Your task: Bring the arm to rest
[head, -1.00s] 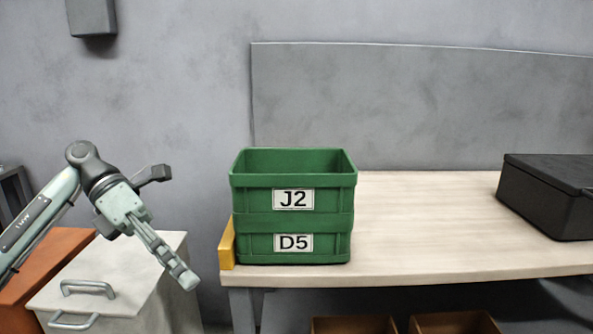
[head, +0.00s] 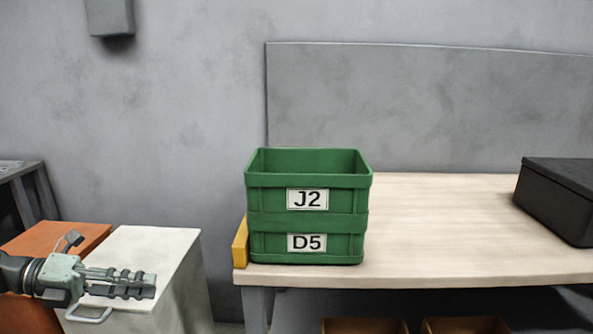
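My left gripper (head: 150,286) is at the lower left, its fingers pointing right. The fingers lie close together, with nothing visible between them. It is in front of a white cabinet in the picture and left of the table, apart from the crates. A green crate labelled J2 (head: 265,203) is stacked on a green crate labelled D5 (head: 265,246) at the table's left end. The inside of the lower crate is hidden; only the upper inner walls of the top one show. My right gripper is not in view.
The pale wooden table (head: 440,225) is clear between the crates and a black case (head: 556,200) at right. A yellow block (head: 240,243) sits at its left edge. The white cabinet (head: 150,250) and an orange one (head: 70,236) stand at left. Brown bins (head: 365,326) are below the table.

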